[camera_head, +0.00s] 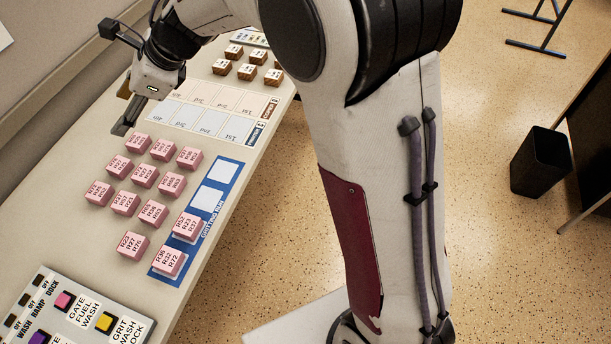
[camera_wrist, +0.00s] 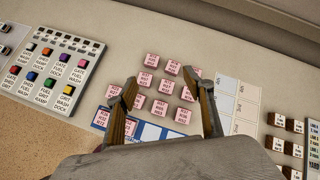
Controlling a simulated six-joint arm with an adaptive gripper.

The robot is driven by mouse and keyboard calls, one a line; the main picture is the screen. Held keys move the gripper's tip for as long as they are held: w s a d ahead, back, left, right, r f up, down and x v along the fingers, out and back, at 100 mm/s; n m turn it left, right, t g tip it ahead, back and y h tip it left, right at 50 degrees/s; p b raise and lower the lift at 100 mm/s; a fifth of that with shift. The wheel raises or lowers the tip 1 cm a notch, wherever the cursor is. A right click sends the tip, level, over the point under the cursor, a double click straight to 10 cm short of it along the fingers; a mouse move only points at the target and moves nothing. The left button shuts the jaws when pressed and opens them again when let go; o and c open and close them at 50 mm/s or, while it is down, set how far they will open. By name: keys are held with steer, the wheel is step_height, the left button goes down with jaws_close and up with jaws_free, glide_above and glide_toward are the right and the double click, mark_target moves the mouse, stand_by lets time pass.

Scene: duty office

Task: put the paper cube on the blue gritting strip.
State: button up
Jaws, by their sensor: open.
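Several pink cubes with printed black labels, such as this one (camera_head: 144,176), stand in loose rows on the pale desk. They look alike, and I cannot tell which one is the paper cube. They also show in the wrist view (camera_wrist: 152,59). The blue gritting strip (camera_head: 206,178) lies to the right of the rows. Two pink cubes (camera_head: 168,261) stand at its near end, and two white squares (camera_head: 222,171) at its far end are bare. My gripper (camera_head: 124,122) is open and empty beyond the far end of the pink rows. In the wrist view its fingers (camera_wrist: 168,105) straddle several cubes, partly hiding some.
A panel with coloured buttons (camera_head: 77,315) lies at the near end of the desk. Pale cards with marked slots (camera_head: 213,122) lie beyond the strip, with brown cubes (camera_head: 247,71) further back. A wall runs along the left. A black bin (camera_head: 541,162) stands on the floor.

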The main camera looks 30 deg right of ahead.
steer(key=w+d+r+m+t+h, duration=0.25)
steer(key=d+r+m+t, duration=0.55)
steer(key=r+m, duration=0.6)
steer(key=s+d+r+m+t+h, duration=0.1)
steer(key=s+d+m+h, duration=0.2)
steer(key=d+m, duration=0.4)
steer(key=s+d+r+m+h, duration=0.2)
steer(key=s+d+m+h, duration=0.1)
steer(key=d+m, duration=0.5)
steer(key=s+d+f+m+g+h, duration=0.1)
steer(key=s+d+f+m+g, duration=0.15)
steer(key=s+m, duration=0.45)
steer(key=s+d+f+m+g+h, duration=0.1)
steer(key=s+d+f+m, duration=0.3)
steer(key=s+m, duration=0.25)
steer(key=s+a+f+m+g+y, duration=0.1)
steer(key=s+a+f+m+g, duration=0.1)
steer(key=s+f+m, duration=0.2)
steer(key=s+a+f+m+g+y, duration=0.1)
steer(key=s+f+m, duration=0.3)
steer(key=s, duration=0.7)
steer(key=shift+a+f+m+g+y, duration=0.4)
steer(key=shift+a+g, duration=0.25)
steer(key=shift+a, duration=0.25)
